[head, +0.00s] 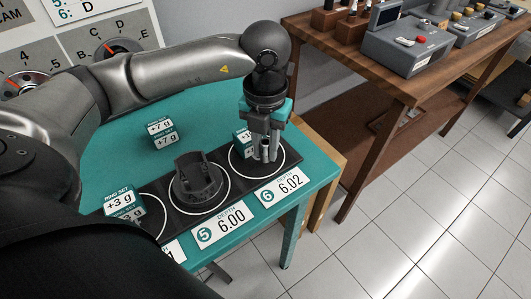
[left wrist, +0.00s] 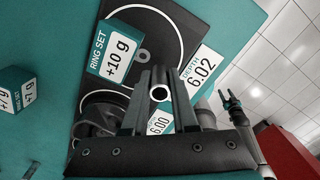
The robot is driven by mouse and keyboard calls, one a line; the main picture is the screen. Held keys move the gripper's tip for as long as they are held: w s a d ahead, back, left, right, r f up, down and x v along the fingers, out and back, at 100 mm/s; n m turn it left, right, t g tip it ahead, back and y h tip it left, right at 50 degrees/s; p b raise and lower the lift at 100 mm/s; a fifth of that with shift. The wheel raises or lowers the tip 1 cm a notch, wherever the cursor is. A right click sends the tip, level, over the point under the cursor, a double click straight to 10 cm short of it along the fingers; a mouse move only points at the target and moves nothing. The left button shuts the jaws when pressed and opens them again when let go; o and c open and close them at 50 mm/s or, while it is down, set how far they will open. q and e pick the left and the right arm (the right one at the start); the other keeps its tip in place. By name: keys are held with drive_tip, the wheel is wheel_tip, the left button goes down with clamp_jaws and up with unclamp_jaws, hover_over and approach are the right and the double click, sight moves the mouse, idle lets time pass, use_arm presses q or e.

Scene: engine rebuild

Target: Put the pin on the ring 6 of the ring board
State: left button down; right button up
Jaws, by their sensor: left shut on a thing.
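My left gripper (head: 264,148) is shut on a small metal pin (head: 265,152), upright over ring 6 of the black ring board (head: 150,186). In the left wrist view the pin (left wrist: 160,93) shows its round hollow end between the fingers. Ring 6 is the white circle (head: 283,166) behind the "6.02" card; it also shows in the left wrist view (left wrist: 182,40). A "+10 g" ring set box (left wrist: 113,48) stands inside that circle beside the pin. I cannot tell whether the pin touches the board.
A dark piston (head: 196,180) stands on ring 5, left of the gripper. The table's right edge is close to ring 6. A wooden bench (head: 350,75) stands beyond.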

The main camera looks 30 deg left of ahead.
use_arm(q)
drive_tip(key=shift+f, duration=1.1)
drive_tip(key=c, duration=0.7)
unclamp_jaws()
use_arm(e)
drive_tip(key=shift+w+d+f, duration=0.15)
drive_tip(key=shift+w+f, duration=0.15)
drive_tip(key=shift+w, duration=0.15)
